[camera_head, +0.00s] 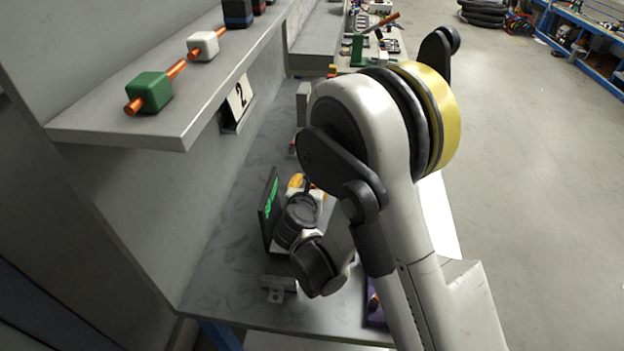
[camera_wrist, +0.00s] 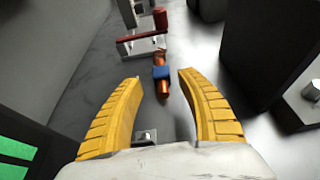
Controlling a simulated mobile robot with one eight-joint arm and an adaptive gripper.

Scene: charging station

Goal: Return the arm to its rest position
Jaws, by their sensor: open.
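My gripper (camera_wrist: 160,77) is open, with its two yellow ribbed fingers spread apart and nothing between them in the wrist view. In the head view its orange-yellow part (camera_head: 296,182) shows low over the workbench, beside a dark panel with green markings (camera_head: 270,197). My arm is bent, and its large joint hides part of the bench. In the wrist view an orange rod with a blue block on it (camera_wrist: 162,73) lies ahead of the fingertips, apart from them.
A shelf (camera_head: 165,128) above the bench on the left holds a green block on an orange rod (camera_head: 150,92) and a white one (camera_head: 203,46). A number 2 sign (camera_head: 239,97) hangs under it. A dark box (camera_wrist: 258,50) stands right in the wrist view. Open floor lies right.

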